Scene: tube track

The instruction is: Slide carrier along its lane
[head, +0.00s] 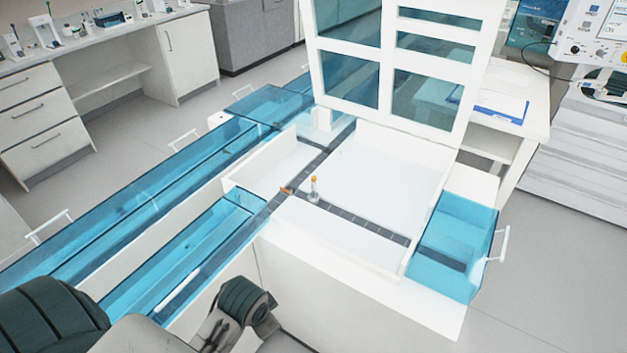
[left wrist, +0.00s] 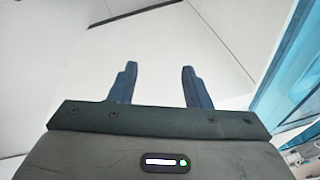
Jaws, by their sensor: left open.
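A small upright carrier with a clear tube and an orange top (head: 314,188) stands on the dark lane (head: 357,222), near its left end. The lane runs from a junction down to the right, toward a blue-covered box. A small orange-brown piece (head: 287,190) sits at the junction. My left gripper (left wrist: 155,68) is open and empty in the left wrist view, with two dark blue fingers apart over a pale surface. In the head view my left arm is at the lower left, well apart from the carrier. My right gripper is not in view.
A blue transparent box (head: 457,240) stands at the lane's right end. Long blue covers (head: 140,195) line the tracks at left. A white windowed panel (head: 400,75) rises behind. The white tray floor (head: 375,175) around the lane is clear.

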